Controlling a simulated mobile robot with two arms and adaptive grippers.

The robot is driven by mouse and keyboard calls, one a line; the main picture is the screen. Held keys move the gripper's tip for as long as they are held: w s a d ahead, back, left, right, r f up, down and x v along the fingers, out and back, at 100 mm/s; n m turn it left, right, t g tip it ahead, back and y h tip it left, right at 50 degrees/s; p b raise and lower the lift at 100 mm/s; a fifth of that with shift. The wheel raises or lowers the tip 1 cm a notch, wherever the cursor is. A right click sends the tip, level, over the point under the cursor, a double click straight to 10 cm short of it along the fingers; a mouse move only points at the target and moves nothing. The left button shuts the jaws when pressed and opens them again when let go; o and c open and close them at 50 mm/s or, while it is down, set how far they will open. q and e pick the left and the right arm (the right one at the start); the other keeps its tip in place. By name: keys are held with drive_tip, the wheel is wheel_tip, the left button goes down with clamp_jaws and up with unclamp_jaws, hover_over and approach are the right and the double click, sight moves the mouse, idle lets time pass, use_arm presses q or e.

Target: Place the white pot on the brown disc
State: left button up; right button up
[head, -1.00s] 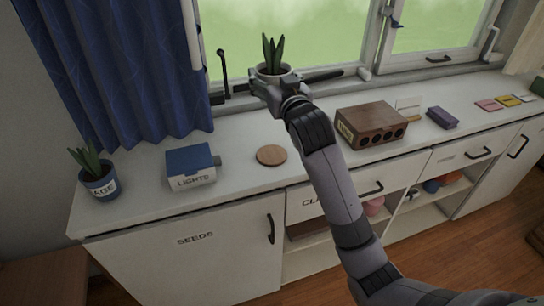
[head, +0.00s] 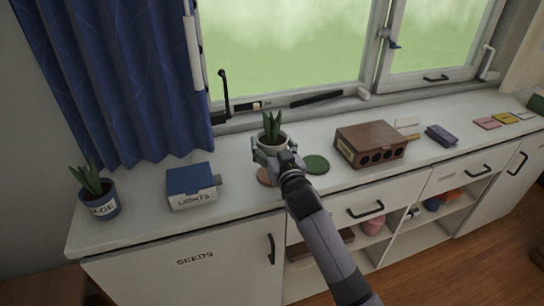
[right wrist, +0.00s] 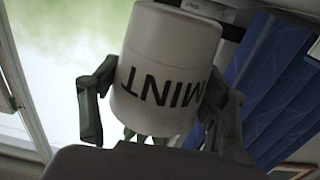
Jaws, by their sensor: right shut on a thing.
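The white pot (head: 273,143) with a green plant is upright in the head view. In the right wrist view, the pot (right wrist: 165,70) shows "MINT" lettering, upside down in the picture. My right gripper (head: 273,151) is shut on the pot, with one finger on each side; it also shows in the right wrist view (right wrist: 160,100). The brown disc (head: 265,178) lies on the counter just below and left of the pot in the picture, partly hidden by the gripper. I cannot tell whether the pot's base touches anything. My left gripper is not in view.
A green disc (head: 316,164) lies right of the gripper. A brown wooden box with holes (head: 371,145) stands farther right. A blue-lidded box (head: 192,186) and a blue potted plant (head: 99,198) stand to the left. The window (head: 290,50) is behind the counter.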

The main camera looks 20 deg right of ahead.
drive_tip(key=shift+f, duration=1.95)
drive_tip(key=shift+f, duration=0.1)
drive_tip(key=o, duration=1.7)
drive_tip(key=shift+f, duration=0.1)
drive_tip(key=shift+c, duration=0.2)
